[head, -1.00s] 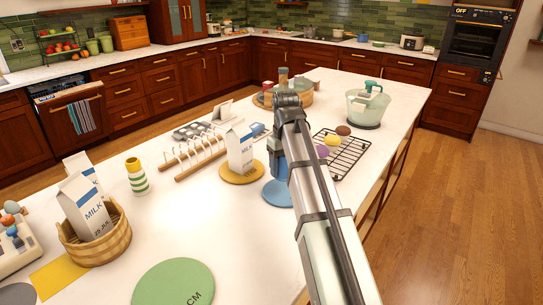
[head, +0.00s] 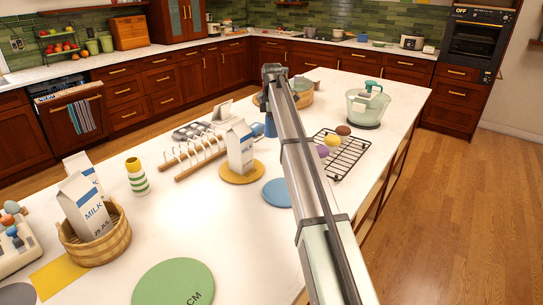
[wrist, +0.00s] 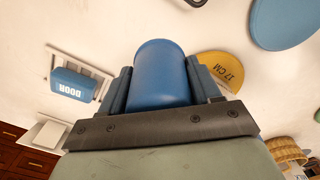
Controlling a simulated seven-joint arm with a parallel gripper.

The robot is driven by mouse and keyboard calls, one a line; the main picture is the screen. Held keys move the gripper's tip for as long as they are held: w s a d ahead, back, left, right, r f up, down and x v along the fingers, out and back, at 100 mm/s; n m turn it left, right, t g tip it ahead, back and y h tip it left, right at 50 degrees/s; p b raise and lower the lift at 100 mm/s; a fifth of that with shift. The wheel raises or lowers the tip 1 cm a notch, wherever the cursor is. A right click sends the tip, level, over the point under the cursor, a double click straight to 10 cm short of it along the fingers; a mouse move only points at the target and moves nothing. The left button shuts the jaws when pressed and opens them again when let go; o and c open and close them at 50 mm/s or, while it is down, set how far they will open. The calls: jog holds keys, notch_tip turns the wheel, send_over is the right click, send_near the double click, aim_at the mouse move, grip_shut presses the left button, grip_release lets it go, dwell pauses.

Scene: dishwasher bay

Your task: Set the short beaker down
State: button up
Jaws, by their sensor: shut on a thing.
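My gripper (wrist: 160,72) is shut on the blue short beaker (wrist: 162,88), which sits between its two blue fingers in the wrist view. The beaker is held over the white counter; whether it touches the counter cannot be told. In the head view my arm hides most of the gripper and beaker; a bit of blue (head: 270,126) shows beside the arm's far end. The round blue mat (head: 277,193) lies bare nearer the camera; it also shows in the wrist view (wrist: 284,22).
A blue block marked DOOR (wrist: 72,84) lies on a white frame close by. A milk carton (head: 240,148) stands on a yellow mat (head: 243,176), with a wooden peg rack (head: 196,155) to its left. A black wire rack (head: 345,155) is right of my arm.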

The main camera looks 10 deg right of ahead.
aim_at(271, 155)
jog(key=n, duration=0.1)
jog(key=w+n, duration=0.1)
jog(key=shift+w+n, duration=0.25)
jog(key=shift+n, duration=0.05)
jog(key=shift+f, duration=4.9)
jog(key=shift+f, duration=0.1)
jog(key=o, duration=1.1)
jog(key=shift+c, duration=0.2)
notch_tip(271, 155, up, 12)
jog(key=shift+r, duration=0.1)
